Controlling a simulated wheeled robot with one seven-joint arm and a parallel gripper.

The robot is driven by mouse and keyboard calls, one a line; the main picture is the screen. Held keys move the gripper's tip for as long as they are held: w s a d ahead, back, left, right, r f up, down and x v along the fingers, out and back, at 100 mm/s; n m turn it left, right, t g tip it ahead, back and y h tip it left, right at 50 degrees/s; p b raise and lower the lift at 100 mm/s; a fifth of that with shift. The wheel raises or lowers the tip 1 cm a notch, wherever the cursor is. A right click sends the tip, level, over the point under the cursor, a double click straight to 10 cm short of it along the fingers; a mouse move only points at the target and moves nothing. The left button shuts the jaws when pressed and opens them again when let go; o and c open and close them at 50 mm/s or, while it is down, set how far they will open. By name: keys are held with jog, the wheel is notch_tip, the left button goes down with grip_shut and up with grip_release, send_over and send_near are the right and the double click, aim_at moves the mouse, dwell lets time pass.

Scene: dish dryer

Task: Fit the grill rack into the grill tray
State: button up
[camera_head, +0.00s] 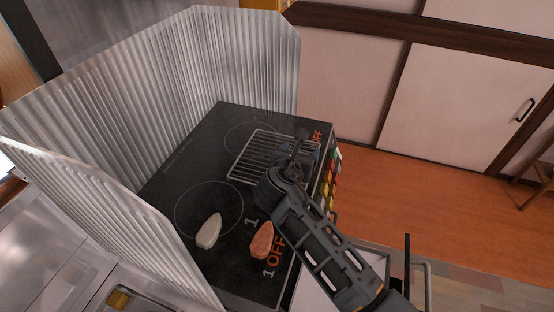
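The grill rack (252,152) is a thin silver wire grid. It shows above the far half of the black cooktop; I cannot tell whether it rests on the surface or is lifted slightly. My gripper (301,147) is at the rack's right side, over its bars, and hides part of that edge. The fingers are dark and small here, so I cannot tell whether they are open or closed on the rack. A pale, drawer-like part (318,288) with a dark frame sticks out at the front of the stove, partly behind my arm. It may hold the grill tray, which I cannot clearly make out.
A whitish fillet (208,231) and an orange fillet (262,240) lie on the near half of the cooktop (165,190). A corrugated metal screen (185,70) stands around its back and left sides. Coloured buttons (328,178) line the front edge. Open wooden floor (400,205) lies right.

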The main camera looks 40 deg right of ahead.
jog(key=c, duration=0.7)
jog(key=shift+r, duration=0.1)
jog(key=shift+r, duration=0.45)
jog(key=r, duration=0.3)
jog(key=shift+s+d+r, duration=0.2)
jog(key=shift+d+r, duration=0.05)
jog(key=s+d+r, duration=0.2)
jog(key=d, duration=0.1)
jog(key=s+d+r, duration=0.4)
jog(key=d, duration=0.1)
jog(key=shift+s+d+r, duration=0.25)
jog(key=shift+s+d, duration=0.05)
jog(key=shift+s, duration=0.1)
jog(key=shift+s, duration=0.1)
